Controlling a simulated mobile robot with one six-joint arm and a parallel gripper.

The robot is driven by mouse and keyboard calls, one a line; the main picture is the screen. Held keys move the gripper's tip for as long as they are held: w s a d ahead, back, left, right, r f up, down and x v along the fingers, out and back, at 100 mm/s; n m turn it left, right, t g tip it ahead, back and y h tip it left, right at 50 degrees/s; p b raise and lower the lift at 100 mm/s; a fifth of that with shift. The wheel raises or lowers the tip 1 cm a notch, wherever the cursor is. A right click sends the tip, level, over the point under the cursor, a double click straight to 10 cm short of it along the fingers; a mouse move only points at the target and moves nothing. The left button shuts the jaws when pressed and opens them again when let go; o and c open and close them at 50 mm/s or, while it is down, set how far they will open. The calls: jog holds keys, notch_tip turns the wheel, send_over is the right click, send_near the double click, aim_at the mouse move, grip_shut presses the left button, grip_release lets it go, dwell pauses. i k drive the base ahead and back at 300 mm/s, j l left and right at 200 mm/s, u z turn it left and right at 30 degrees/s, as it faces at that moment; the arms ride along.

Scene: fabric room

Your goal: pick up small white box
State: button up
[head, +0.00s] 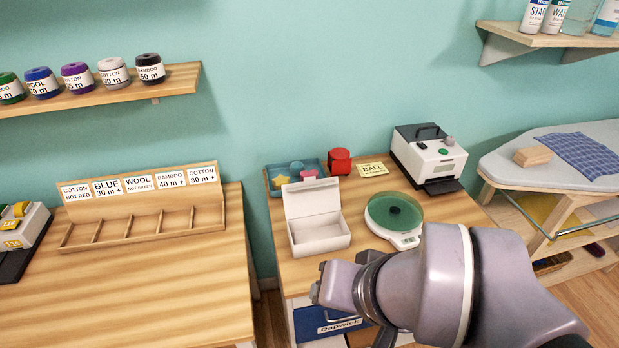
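A small white box (322,243) stands on the narrow wooden table in the middle of the head view. Its lid is raised at the back, and the part of its inside that shows looks empty. My arm reaches in from the lower right. Its end, with my gripper (318,290), is in front of the box and lower in the picture, apart from it. The fingers cannot be made out, so whether they are open or shut is unclear.
A green-topped scale (407,236) stands right of the box, with a label printer (428,160) behind. A teal tray (278,189), red object (339,161) and yellow card (373,169) lie at the back. A wooden rack (140,240) stands on the left table, whose front is clear.

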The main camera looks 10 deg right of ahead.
aim_at(312, 235)
jog(key=i+j+z, duration=0.1)
jog(key=z, duration=0.3)
jog(key=i+j+z, duration=0.1)
jog(key=j+z, duration=0.65)
jog(key=i+l, duration=0.05)
jog(key=l, duration=0.05)
